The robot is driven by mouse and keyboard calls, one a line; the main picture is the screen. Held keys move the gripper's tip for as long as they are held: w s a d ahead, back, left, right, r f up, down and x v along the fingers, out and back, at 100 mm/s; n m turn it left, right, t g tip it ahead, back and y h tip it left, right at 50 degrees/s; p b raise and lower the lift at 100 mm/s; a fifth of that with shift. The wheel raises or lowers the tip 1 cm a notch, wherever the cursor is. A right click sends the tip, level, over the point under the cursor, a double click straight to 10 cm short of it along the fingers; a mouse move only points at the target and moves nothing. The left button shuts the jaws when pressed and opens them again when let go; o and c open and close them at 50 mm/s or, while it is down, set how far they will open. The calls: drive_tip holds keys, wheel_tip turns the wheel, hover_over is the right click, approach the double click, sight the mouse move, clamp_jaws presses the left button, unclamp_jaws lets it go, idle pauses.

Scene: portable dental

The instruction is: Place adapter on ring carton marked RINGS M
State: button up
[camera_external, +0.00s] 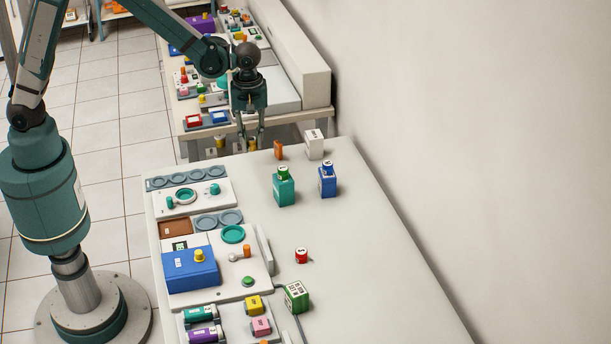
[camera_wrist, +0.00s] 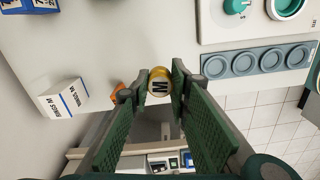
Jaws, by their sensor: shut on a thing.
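The white ring carton marked RINGS M (camera_wrist: 62,98) lies at the left in the wrist view, and in the external view the white carton (camera_external: 314,146) stands at the table's far end by the wall. My gripper (camera_wrist: 159,82) is shut on a yellow round adapter with an M on its top (camera_wrist: 160,80). The adapter is held upright, apart from the carton, to its right in the wrist view. In the external view my gripper (camera_external: 251,143) hangs beyond the far table edge, left of the carton, and its fingers partly hide the adapter.
A small orange piece (camera_external: 279,150) stands between my gripper and the carton. A teal box with a green cap (camera_external: 285,191) and a blue box with a capped top (camera_external: 327,182) stand nearer. A red piece (camera_external: 301,255) and green carton (camera_external: 296,297) are farther forward. The table's right side is clear.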

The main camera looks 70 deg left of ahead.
wheel_tip(320, 180, up, 9)
drive_tip(key=n+p, duration=0.2)
drive_tip(key=p, duration=0.6)
hover_over(314, 134)
drive_tip(key=shift+w+f+b, duration=0.1)
drive_tip(key=shift+b, duration=0.2)
drive_tip(key=shift+f, duration=0.1)
drive_tip(key=shift+f, duration=3.05)
drive_tip(key=shift+f, duration=1.85)
drive_tip(key=shift+f, duration=0.2)
drive_tip(key=o, duration=0.9)
